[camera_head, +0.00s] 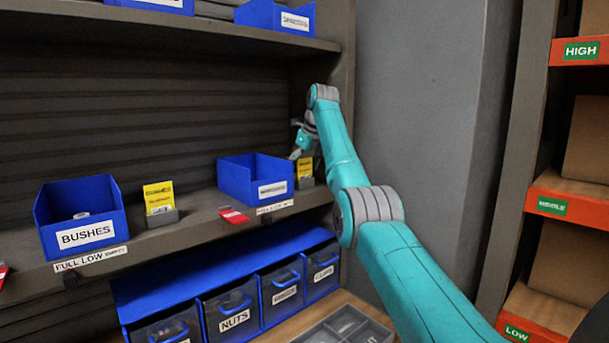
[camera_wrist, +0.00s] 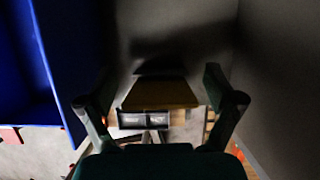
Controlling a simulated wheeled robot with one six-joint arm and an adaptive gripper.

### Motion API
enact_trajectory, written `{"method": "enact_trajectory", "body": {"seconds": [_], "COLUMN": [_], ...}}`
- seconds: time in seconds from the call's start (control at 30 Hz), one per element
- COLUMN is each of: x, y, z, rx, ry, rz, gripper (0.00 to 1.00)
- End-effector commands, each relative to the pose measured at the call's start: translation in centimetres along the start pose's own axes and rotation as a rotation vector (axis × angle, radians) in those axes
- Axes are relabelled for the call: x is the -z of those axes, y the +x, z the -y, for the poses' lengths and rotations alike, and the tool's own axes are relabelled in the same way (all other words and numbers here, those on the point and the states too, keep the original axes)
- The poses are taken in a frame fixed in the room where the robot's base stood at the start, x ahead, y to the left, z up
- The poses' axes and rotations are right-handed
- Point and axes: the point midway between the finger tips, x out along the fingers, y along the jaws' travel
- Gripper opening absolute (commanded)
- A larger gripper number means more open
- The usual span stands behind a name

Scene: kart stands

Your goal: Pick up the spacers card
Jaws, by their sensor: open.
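A yellow card (camera_head: 306,167) stands upright in a small grey holder (camera_head: 306,182) on the shelf, right of a blue bin (camera_head: 237,180). The small print on the card and on this bin is too small to read. My gripper (camera_head: 297,152) is at the card's upper left in the head view, partly behind my arm. In the wrist view the card (camera_wrist: 160,94) appears as a dim brownish-yellow panel between my two spread fingers, with gaps at both sides. My gripper is open and empty.
The blue bin wall (camera_wrist: 42,60) is close on the left in the wrist view. A grey side panel (camera_wrist: 275,60) is on the right. Another yellow card (camera_head: 158,197) stands beside the BUSHES bin (camera_head: 108,205). A red tag (camera_head: 233,215) lies at the shelf edge.

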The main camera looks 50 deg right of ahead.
Motion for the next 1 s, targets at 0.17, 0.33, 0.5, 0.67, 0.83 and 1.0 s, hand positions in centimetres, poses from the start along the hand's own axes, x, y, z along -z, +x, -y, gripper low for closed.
{"method": "enact_trajectory", "body": {"seconds": [0.17, 0.33, 0.5, 0.67, 0.83, 1.0], "x": [0.0, 0.0, 0.0, 0.0, 0.0, 0.0], "y": [-0.1, -0.1, -0.1, -0.1, -0.3, -1.2], "z": [0.0, 0.0, 0.0, 0.0, 0.0, 0.1], "rx": [0.001, 0.001, 0.001, 0.001, 0.000, 0.000], "ry": [0.000, 0.000, 0.000, 0.000, 0.000, -0.003], "rz": [0.001, 0.001, 0.000, 0.000, 0.001, 0.002], "gripper": [0.89, 0.47, 0.42, 0.42, 0.42, 0.42]}}
